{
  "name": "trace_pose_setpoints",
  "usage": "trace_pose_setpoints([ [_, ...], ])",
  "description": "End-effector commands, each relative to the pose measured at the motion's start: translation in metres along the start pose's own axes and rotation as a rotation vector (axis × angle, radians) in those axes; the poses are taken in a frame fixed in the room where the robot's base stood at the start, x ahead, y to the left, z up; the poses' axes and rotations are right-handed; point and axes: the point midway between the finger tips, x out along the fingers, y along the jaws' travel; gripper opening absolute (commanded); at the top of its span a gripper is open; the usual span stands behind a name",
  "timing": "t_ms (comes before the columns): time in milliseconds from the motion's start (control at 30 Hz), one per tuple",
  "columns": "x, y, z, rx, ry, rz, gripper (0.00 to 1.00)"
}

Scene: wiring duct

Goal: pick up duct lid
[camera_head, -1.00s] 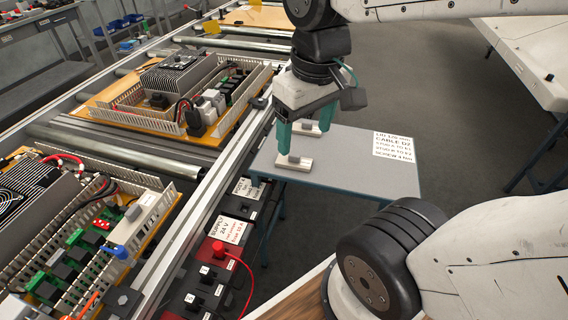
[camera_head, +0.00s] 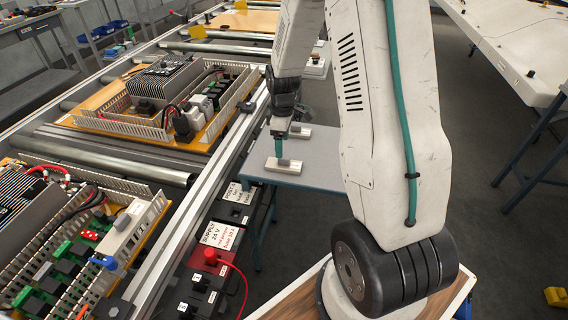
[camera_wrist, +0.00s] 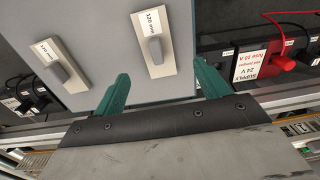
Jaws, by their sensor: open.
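Two pale duct lids, each with a grey grip block, lie on the small grey table (camera_head: 330,160). The nearer lid (camera_head: 284,166) is at the table's left front; the other lid (camera_head: 300,132) lies behind it. My gripper (camera_head: 279,150) is pointing down over the nearer lid, partly in front of it. In the wrist view my gripper (camera_wrist: 163,84) is open, with green fingers apart and nothing between them. One lid labelled 120 mm (camera_wrist: 161,66) lies ahead between the finger directions; another (camera_wrist: 42,50) is left of the left finger. The height gap is hard to judge.
A conveyor with two wired panels (camera_head: 200,135) (camera_head: 60,240) runs along the left. Its rail is close to the table. My arm hides the table's right part.

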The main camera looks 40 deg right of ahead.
Motion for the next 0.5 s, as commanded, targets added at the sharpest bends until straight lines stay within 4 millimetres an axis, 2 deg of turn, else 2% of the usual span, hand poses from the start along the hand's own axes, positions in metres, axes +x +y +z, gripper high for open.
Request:
trace_pose_setpoints([
  [500, 0.067, 0.004, 0.005, -0.003, -0.002, -0.004, 0.75],
])
